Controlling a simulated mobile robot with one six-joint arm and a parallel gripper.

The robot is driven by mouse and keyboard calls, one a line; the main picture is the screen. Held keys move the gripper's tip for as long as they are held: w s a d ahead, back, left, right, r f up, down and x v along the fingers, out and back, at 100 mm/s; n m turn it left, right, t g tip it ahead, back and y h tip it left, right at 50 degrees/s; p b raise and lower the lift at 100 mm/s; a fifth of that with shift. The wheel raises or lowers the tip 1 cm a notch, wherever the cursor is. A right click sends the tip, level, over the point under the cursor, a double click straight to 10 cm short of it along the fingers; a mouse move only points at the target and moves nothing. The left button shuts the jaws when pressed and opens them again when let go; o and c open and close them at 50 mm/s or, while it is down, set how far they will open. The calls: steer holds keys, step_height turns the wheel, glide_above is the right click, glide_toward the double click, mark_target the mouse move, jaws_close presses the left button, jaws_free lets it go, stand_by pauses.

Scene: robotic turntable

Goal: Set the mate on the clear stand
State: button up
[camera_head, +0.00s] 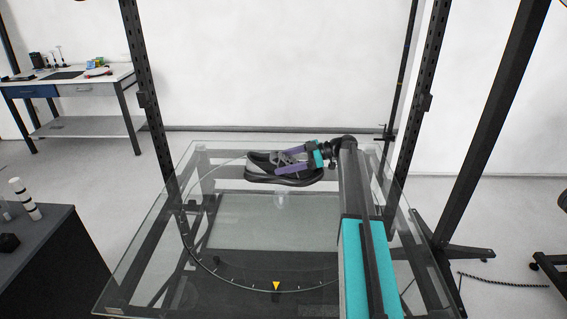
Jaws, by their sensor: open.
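A dark grey shoe (260,171) with a pale inside and a black sole is over the middle of the glass turntable, toe to the left or right unclear. A small clear stand (281,197) shows just below the shoe in the picture; its top is hard to make out, so I cannot tell whether the shoe rests on it. My gripper (278,163) reaches in from the right with its purple fingers at the shoe's right half. The fingers are apart, one above the other in the picture, and partly cover the shoe. Only one shoe is in view.
The glass table (150,270) has a ring scale with a yellow marker (276,286) at its front. Black uprights (150,100) stand around it. A dark cabinet (50,250) with small items is at left; a workbench (75,85) stands further back.

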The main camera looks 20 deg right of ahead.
steer(key=shift+d, duration=0.1)
steer(key=shift+b+v, duration=0.55)
steer(key=shift+v, duration=0.3)
steer(key=b+v, duration=0.3)
steer(key=v, duration=0.5)
steer(key=shift+d+r, duration=0.1)
steer(key=shift+d, duration=0.25)
steer(key=shift+s+d+r+b, duration=0.35)
steer(key=shift+d, duration=0.25)
steer(key=shift+s+f, duration=0.1)
